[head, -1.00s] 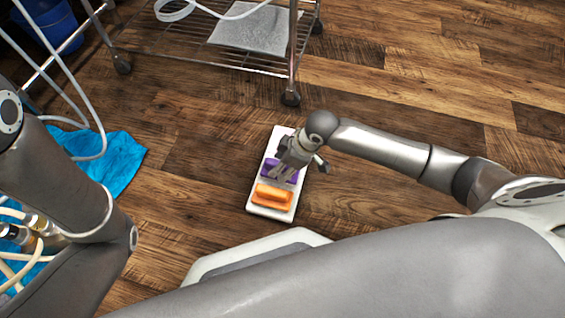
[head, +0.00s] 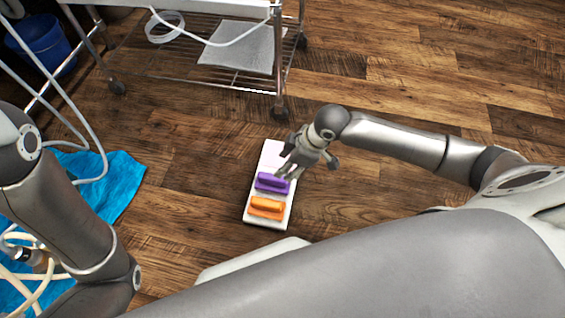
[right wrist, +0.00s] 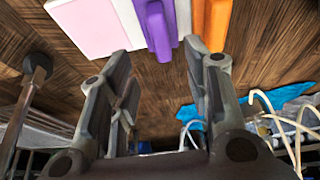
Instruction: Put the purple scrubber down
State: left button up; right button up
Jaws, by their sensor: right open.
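The purple scrubber (head: 272,183) lies on a pale tray (head: 251,221) on the wooden floor, just beyond the orange scrubber (head: 266,208). In the right wrist view, the purple scrubber (right wrist: 155,28) shows ahead of the fingertips, beside the orange scrubber (right wrist: 212,22) and a bare pinkish-white part of the tray (right wrist: 92,25). My right gripper (head: 290,168) is open and empty near the scrubber's far right end. Its spread fingers (right wrist: 155,62) appear clear of the scrubber. My left arm shows at the left, but its gripper is out of view.
A wheeled metal rack (head: 280,112) stands beyond the tray, with a grey sheet (head: 238,50) on its lower shelf. A blue cloth (head: 118,185) and pale hoses lie at the left. A blue bucket (head: 42,42) stands at the far left.

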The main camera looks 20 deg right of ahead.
jog(key=shift+p+v, duration=0.3)
jog(key=shift+v, duration=0.5)
